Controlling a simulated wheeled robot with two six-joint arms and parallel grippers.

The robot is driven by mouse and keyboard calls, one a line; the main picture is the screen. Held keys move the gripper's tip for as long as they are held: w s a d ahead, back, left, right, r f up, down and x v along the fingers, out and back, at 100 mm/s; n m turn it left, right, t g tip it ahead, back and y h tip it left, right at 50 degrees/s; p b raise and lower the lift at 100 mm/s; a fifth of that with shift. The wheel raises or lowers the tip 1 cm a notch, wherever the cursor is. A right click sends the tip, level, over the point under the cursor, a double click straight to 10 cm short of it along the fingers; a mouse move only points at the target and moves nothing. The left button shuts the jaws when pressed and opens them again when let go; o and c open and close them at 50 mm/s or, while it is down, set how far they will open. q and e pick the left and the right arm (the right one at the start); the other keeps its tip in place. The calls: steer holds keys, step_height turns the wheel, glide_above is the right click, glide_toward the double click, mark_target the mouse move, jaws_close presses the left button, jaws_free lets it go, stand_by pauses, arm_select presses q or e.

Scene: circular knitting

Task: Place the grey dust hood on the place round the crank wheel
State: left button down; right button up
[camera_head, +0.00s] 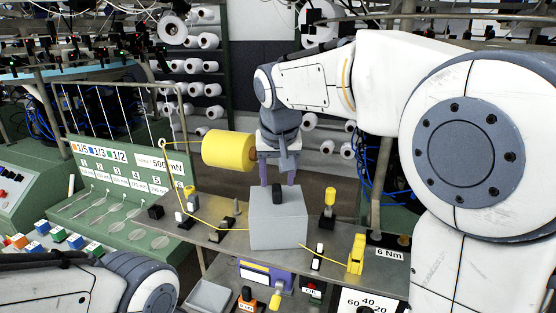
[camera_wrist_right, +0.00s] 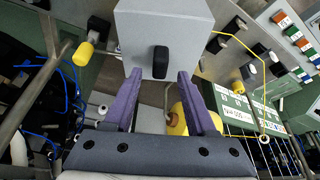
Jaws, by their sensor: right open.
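The grey dust hood (camera_head: 278,222) is a box with a black knob (camera_head: 277,194) on top. It appears upright on the metal worktop and also fills the top of the right wrist view (camera_wrist_right: 188,30). My right gripper (camera_head: 278,183) points down over the hood, its two purple fingers open and empty. In the right wrist view the fingertips (camera_wrist_right: 159,74) lie to either side of the knob (camera_wrist_right: 160,61), near its level; contact is not clear. The crank wheel cannot be made out; whatever is under or behind the hood is hidden. My left gripper is out of view.
Yellow-topped posts (camera_head: 330,198), a yellow block (camera_head: 356,254) and small switches (camera_head: 317,257) surround the hood. A grey tray (camera_head: 209,297) lies in front, lower left.

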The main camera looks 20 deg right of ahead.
steer(key=d+v, duration=0.1)
steer(key=v, duration=0.8)
steer(key=s+a+f+n+g+y, duration=0.2)
steer(key=s+a+f+n, duration=0.3)
steer(key=s+a+f, duration=0.6)
steer(key=s+d+f+n+g, duration=0.1)
steer(key=s+f+n, duration=0.3)
steer(key=s+f, duration=1)
steer(key=shift+s+n+g+b, duration=0.15)
steer(key=shift+n+g+b, duration=0.2)
steer(key=shift+g, duration=0.35)
steer(key=shift+d, duration=0.15)
step_height(320, 180, down, 7)
steer(key=b, duration=0.7)
steer(key=shift+f, duration=0.15)
